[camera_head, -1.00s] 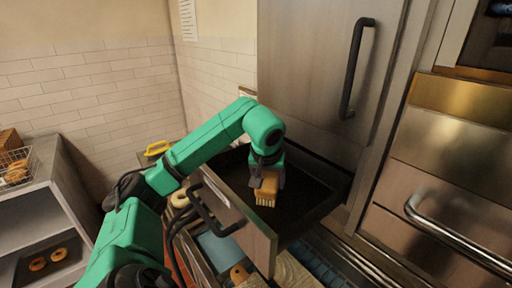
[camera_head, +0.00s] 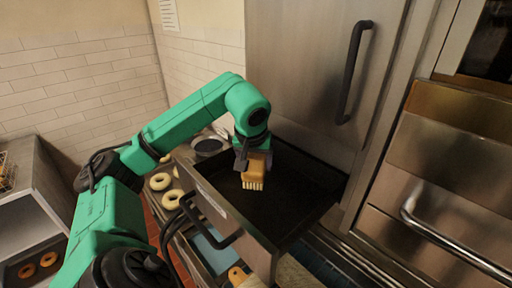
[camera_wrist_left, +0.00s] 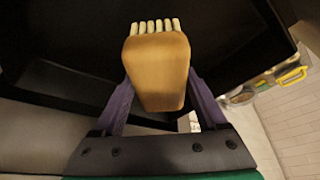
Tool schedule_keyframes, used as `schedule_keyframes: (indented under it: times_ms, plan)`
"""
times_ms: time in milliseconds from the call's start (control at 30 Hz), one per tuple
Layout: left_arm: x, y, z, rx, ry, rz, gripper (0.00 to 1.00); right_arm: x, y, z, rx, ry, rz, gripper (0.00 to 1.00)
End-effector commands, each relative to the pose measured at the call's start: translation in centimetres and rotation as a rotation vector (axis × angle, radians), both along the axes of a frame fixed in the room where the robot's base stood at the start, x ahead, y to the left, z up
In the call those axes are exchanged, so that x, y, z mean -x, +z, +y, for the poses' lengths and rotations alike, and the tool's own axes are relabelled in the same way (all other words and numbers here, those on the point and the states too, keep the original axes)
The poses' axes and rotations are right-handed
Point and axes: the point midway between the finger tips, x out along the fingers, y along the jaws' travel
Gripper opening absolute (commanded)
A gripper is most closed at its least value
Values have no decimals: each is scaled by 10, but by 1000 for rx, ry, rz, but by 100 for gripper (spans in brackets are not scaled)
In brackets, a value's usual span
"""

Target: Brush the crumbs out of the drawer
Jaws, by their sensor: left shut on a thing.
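The drawer (camera_head: 296,212) is pulled open below a steel cabinet front, with a dark interior. My left gripper (camera_head: 254,155) is over the drawer, shut on a brush (camera_head: 256,166) with a tan wooden body and pale bristles. In the head view the bristles point down into the drawer; I cannot tell whether they touch its floor. In the left wrist view the brush (camera_wrist_left: 158,70) sits between the two purple fingers. No crumbs can be made out on the dark drawer floor. My right gripper is not in view.
The drawer's front panel with its black handle (camera_head: 210,222) stands close to my left arm. Bagels (camera_head: 172,199) lie at the left of the drawer, and a shelf unit (camera_head: 30,215) is further left. A steel oven handle (camera_head: 450,240) juts out at right.

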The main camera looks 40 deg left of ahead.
Motion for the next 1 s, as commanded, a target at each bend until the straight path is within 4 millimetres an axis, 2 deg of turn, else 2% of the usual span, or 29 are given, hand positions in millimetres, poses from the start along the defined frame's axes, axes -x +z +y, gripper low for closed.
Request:
schedule_keyframes:
  times_ms: [100, 267, 867, 1000]
  plan:
    - [3, 15, -1, -1, 2, -1, 30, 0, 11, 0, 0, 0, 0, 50]
    - [7, 24, -2, -1, 6, 0, 30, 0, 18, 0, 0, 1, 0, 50]
    - [8, 25, -3, 0, 6, 0, 30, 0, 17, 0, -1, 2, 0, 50]
    - [7, 32, -2, 1, 9, -3, 30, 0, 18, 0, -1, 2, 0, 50]
